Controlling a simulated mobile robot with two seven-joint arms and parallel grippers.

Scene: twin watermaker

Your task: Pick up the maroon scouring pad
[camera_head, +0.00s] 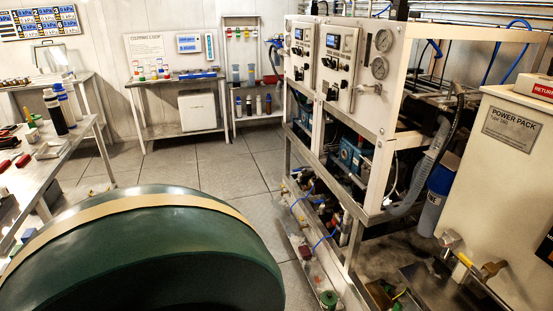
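I cannot make out the maroon scouring pad for certain. Small dark red items (23,160) lie on the metal bench (62,166) at the left edge, but they are too small to tell what they are. Neither of my grippers is in view.
A large dark green rounded body (170,255) with a tan band fills the lower left. A white machine frame with gauges (345,75) and a power pack cabinet (510,150) stand at the right. A bench (175,130) stands at the back wall. Tiled floor (215,170) is clear between them.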

